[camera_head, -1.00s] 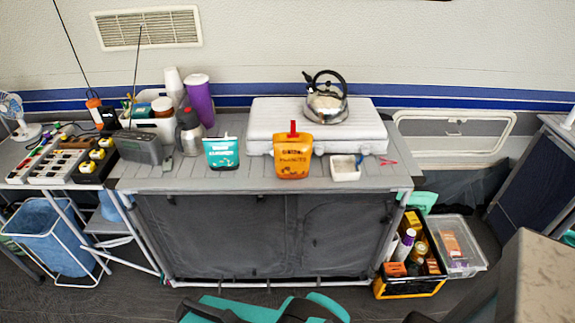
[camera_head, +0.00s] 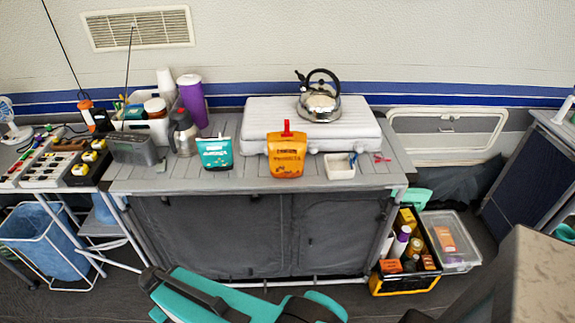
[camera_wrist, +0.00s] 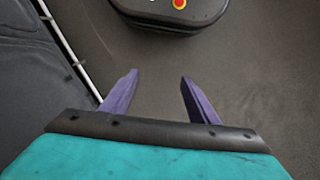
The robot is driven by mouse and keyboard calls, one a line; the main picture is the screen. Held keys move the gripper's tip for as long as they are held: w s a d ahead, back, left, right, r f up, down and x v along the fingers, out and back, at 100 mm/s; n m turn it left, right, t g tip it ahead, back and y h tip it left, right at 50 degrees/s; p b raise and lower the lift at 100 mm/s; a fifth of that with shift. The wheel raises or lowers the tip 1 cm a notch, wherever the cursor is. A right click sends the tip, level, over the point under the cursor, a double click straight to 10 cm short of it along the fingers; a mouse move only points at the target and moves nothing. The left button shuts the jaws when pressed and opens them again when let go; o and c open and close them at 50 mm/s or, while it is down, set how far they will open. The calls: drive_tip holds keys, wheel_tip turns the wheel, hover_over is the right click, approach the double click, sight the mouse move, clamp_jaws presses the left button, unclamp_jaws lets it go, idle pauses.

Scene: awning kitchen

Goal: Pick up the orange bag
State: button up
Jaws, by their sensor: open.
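The orange bag (camera_head: 286,157) stands upright on the front part of the grey slatted counter (camera_head: 240,178), with a red clip at its top. My gripper (camera_wrist: 158,95) shows in the wrist view with two purple fingers apart and nothing between them. It points down at the dark floor, and the bag is not in that view. In the head view my teal arm (camera_head: 195,295) is low in front of the counter, below and to the left of the bag; the fingers are not clear there.
A teal bag (camera_head: 216,153) stands left of the orange bag. A white case (camera_head: 260,128) carrying a kettle (camera_head: 319,100) is behind it, and a small white tray (camera_head: 339,167) is to its right. A black crate (camera_head: 405,284) of goods sits on the floor at right.

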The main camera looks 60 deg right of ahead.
drive_tip(key=w+d+r+t, duration=0.2)
drive_tip(key=w+d+r, duration=0.4)
drive_tip(key=w+r, duration=0.55)
drive_tip(key=w+d+r+n, duration=0.1)
drive_tip(key=w+d+r, duration=0.2)
drive_tip(key=d+r, duration=0.45)
drive_tip(key=w+d+r+n, duration=0.2)
drive_tip(key=d+r, duration=0.2)
drive_tip(key=d, duration=0.6)
drive_tip(key=s+d+r+n, duration=0.1)
drive_tip(key=s+d+r, duration=0.1)
drive_tip(key=d+r, duration=0.8)
drive_tip(key=s+d+r+n, duration=0.1)
drive_tip(key=s+d+r, duration=0.5)
drive_tip(key=d, duration=0.2)
drive_tip(key=s+d+r+n, duration=0.1)
drive_tip(key=s+d+r, duration=0.5)
drive_tip(key=d, duration=0.2)
drive_tip(key=s+d+r+n, duration=0.1)
drive_tip(key=s+d+r, duration=0.5)
drive_tip(key=d, duration=0.2)
drive_tip(key=shift+s+d+r+t, duration=0.1)
drive_tip(key=shift+d+r+t, duration=0.2)
drive_tip(key=shift+d+r, duration=0.05)
